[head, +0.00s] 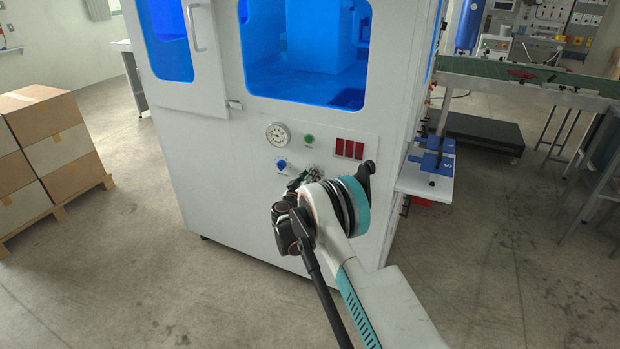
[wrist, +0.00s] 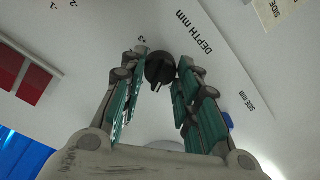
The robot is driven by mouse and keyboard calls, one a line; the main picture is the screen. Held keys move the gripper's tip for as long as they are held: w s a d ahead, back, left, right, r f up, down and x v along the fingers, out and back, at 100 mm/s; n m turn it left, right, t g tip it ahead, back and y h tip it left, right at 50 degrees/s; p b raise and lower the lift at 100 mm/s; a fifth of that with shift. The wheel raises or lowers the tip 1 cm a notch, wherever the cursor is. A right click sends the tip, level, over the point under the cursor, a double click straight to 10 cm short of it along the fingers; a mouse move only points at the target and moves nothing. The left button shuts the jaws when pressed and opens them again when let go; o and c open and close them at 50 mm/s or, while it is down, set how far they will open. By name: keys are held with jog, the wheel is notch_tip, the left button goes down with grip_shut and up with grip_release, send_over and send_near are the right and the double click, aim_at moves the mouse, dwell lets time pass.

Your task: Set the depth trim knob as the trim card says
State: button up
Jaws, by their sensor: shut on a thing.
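The depth trim knob (wrist: 160,68) is black and round, on the white panel beside the printed words "DEPTH mm". A pale pointer line on it points toward the bottom of the wrist view. My gripper (wrist: 163,60) has its fingertips closed on either side of this knob. In the head view my gripper (head: 303,180) is at the machine's front panel, and my arm hides the knob there. A pale card (wrist: 277,12) with the word "SIDE" is cut off at the top right of the wrist view; its setting is not readable.
A blue knob (head: 281,164) sits left of my gripper, below a round gauge (head: 278,134). A green button (head: 308,138) and red rectangles (head: 349,149) are above. A blue-and-white side shelf (head: 425,180) juts out at right. Stacked cartons (head: 45,140) stand left; floor between is clear.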

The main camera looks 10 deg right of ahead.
jog(key=shift+n, duration=1.2)
jog(key=o, duration=1.1)
jog(key=shift+c, duration=0.2)
jog(key=shift+a, duration=0.1)
jog(key=v, duration=1.2)
jog(key=shift+w, duration=0.1)
jog(key=shift+r, duration=0.1)
